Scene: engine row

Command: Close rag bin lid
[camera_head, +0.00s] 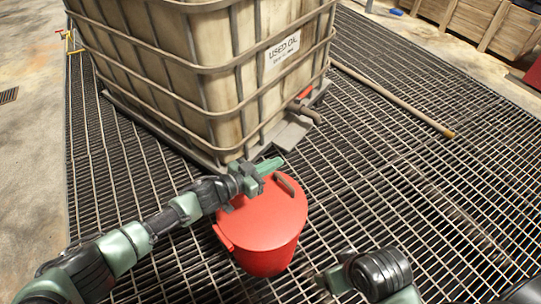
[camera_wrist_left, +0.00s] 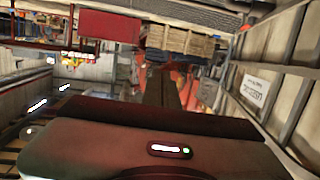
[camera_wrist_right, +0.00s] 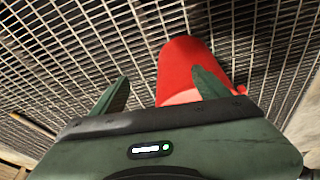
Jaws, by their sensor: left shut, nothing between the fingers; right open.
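The red rag bin (camera_head: 265,262) stands on the grating in front of the oil tank. Its round red lid (camera_head: 262,218) lies over the top and looks level; I cannot tell whether it is fully seated. My left gripper (camera_head: 272,164) is shut and empty, over the far left edge of the lid; contact is unclear. Its closed fingers show in the left wrist view (camera_wrist_left: 162,88). My right gripper (camera_wrist_right: 160,90) is open and empty, with the bin (camera_wrist_right: 187,65) beyond its fingers.
A caged tank marked "USED OIL" (camera_head: 205,75) stands just behind the bin, with a valve (camera_head: 305,95) low at its corner. A long wooden pole (camera_head: 395,97) lies on the grating (camera_head: 440,190) at right. The grating right of the bin is mostly clear.

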